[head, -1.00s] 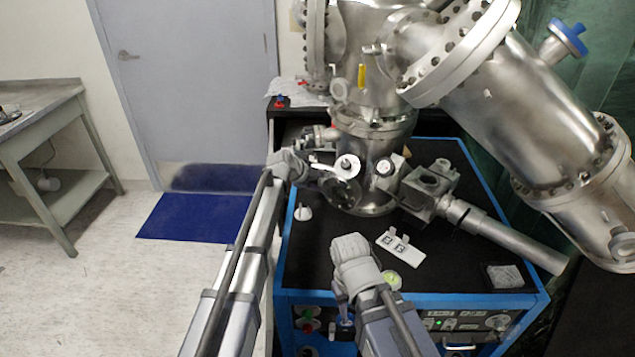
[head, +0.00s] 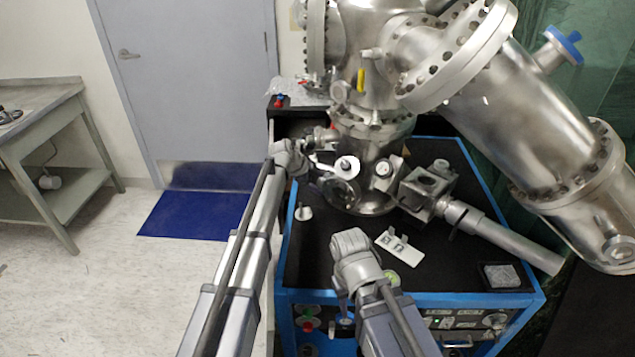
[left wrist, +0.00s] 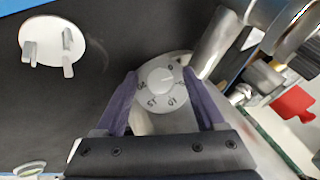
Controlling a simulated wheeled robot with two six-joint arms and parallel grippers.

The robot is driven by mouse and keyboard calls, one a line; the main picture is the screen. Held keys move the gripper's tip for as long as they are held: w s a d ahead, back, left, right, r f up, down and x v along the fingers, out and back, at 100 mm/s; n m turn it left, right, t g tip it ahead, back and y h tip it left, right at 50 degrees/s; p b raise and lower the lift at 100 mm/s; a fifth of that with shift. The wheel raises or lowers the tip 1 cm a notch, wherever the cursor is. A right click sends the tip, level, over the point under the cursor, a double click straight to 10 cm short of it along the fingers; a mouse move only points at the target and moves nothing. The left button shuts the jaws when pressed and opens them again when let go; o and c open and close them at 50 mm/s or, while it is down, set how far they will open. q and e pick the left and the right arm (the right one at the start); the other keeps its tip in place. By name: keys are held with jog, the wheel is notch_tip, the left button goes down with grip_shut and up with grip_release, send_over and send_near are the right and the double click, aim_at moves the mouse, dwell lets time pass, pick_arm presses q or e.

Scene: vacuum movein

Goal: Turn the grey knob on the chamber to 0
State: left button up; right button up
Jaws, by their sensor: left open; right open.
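The grey knob (left wrist: 162,84) shows in the left wrist view as a round pale dial with small numbers around its face. It sits on a larger round pale base. My left gripper (left wrist: 159,75) is open, with one dark finger on each side of the knob; I cannot tell if they touch it. In the head view my left gripper (head: 300,160) is at the lower left of the steel chamber (head: 385,190), beside a white disc (head: 347,167) with a dark centre. My right gripper (head: 350,243) is open and empty above the black cart top.
The black cart (head: 310,265) with blue edges carries the chamber. A white plate with small parts (head: 399,246) and a small white knob (head: 303,213) are on it. A steel tube (head: 505,240) juts right. A white oval with pegs (left wrist: 52,42) shows in the wrist view.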

pick_arm(q)
jog(key=shift+r, duration=0.1)
jog(key=p+v, duration=0.6)
jog(key=v, duration=0.1)
jog(key=shift+s+a+r, duration=0.15)
jog(key=shift+a+r, duration=0.05)
jog(key=shift+a, duration=0.05)
